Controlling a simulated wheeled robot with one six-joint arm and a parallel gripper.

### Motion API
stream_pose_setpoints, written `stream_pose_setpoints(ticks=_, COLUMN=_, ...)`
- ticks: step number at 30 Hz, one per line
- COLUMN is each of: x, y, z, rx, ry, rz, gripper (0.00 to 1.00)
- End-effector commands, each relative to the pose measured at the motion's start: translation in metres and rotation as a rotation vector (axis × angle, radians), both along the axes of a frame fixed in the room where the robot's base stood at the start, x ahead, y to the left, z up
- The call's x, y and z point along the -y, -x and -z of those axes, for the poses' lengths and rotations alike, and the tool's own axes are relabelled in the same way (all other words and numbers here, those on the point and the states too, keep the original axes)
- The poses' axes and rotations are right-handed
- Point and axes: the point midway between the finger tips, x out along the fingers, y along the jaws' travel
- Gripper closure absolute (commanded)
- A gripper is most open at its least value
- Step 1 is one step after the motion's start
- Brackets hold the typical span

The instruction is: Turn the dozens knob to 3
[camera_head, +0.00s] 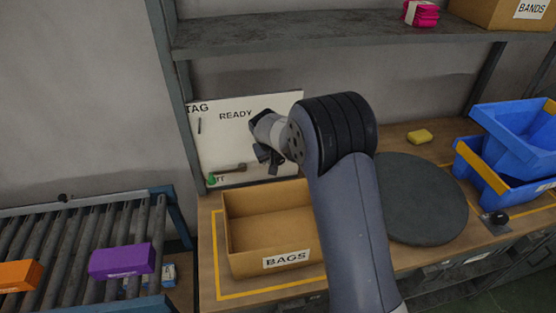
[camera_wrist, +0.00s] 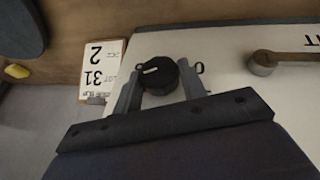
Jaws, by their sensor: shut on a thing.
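A round black knob (camera_wrist: 158,74) with a short white pointer mark sits on the white panel (camera_wrist: 225,50) in the wrist view. The mark lies towards the knob's left side, and a printed 0 shows just right of the knob. No dozens label is readable. My gripper (camera_wrist: 160,84) is shut on the knob, one grey finger on each side. In the head view my gripper (camera_head: 266,156) is at the right part of the upright white panel (camera_head: 235,140), and my arm hides the knob there.
A brown lever (camera_head: 228,170) with a green end is low on the panel; its bar also shows in the wrist view (camera_wrist: 285,60). A card (camera_wrist: 98,70) with numbers is beside the panel. An open BAGS box (camera_head: 240,232) stands in front, a dark round disc (camera_head: 420,200) to its right.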

Motion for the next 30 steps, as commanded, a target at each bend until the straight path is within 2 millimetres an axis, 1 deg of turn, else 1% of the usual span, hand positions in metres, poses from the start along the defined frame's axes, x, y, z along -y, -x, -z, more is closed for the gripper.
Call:
stream_pose_setpoints(ticks=1, x=-0.0011, y=-0.0001, z=0.0045, rx=0.005, ry=0.021, rz=-0.002, gripper=0.83)
stream_pose_setpoints(ticks=12, x=-0.0054, y=0.0003, z=0.0080, rx=0.052, ry=0.243, rz=-0.003, gripper=0.83)
stream_pose_setpoints(ticks=21, x=-0.0077, y=0.0006, z=0.0081, rx=0.095, ry=0.445, rz=-0.002, gripper=0.83)
stream_pose_setpoints(ticks=30, x=-0.0088, y=0.0010, z=0.0077, rx=0.124, ry=0.598, rz=0.000, gripper=0.83)
